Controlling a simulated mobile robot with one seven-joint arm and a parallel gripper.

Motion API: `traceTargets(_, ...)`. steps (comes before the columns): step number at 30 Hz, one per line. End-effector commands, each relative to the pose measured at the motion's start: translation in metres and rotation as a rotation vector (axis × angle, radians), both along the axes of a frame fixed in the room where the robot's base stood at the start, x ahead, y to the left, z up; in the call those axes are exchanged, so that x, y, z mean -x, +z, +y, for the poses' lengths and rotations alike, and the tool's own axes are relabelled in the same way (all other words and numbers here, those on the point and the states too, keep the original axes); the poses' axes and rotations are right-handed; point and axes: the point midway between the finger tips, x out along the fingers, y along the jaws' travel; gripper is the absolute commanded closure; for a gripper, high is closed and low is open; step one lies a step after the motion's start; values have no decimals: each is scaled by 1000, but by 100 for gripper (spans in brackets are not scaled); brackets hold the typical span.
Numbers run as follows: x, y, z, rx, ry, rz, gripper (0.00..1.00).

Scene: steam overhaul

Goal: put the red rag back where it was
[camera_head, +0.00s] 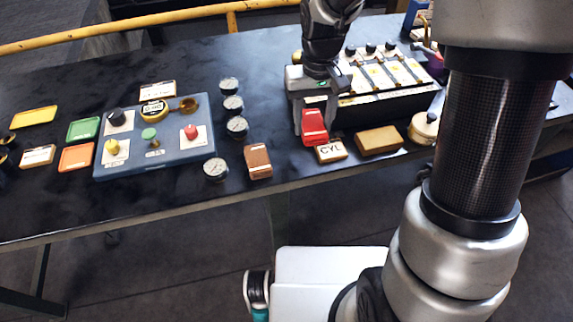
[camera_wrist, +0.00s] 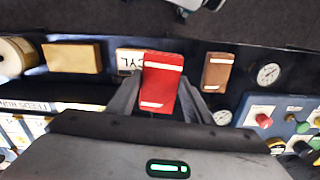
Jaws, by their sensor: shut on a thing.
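The red rag (camera_head: 314,126), a small folded red piece with white stripes, is held between the fingers of my gripper (camera_head: 312,120). In the wrist view the red rag (camera_wrist: 161,82) stands between the two dark fingertips of my gripper (camera_wrist: 160,98). It is above the dark bench near its front edge, just behind the wooden CYL block (camera_head: 331,151). I cannot tell whether it touches the bench. A similar brown striped piece (camera_head: 258,161) lies to its left; it also shows in the wrist view (camera_wrist: 217,72).
A tan block (camera_head: 379,140) and a round spool (camera_head: 423,128) lie right of the CYL block. Several gauges (camera_head: 237,127) and a blue control panel (camera_head: 155,167) are to the left. A black box with valves (camera_head: 385,105) stands behind on the right. The bench (camera_head: 60,205) is bare at front left.

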Motion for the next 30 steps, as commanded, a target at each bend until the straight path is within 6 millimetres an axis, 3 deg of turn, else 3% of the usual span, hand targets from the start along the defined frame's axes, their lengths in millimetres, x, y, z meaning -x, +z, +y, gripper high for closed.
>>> traceTargets(3, 5, -7, 29, 4, 67, -5, 75)
traceTargets(6, 8, -17, 37, 7, 86, -1, 75)
traceTargets(12, 9, -51, 37, 8, 86, 1, 75)
traceTargets(19, 9, -70, 37, 7, 86, -1, 75)
traceTargets(24, 9, -95, 37, 8, 86, 1, 75)
traceTargets(30, 8, -99, 37, 7, 85, -3, 75)
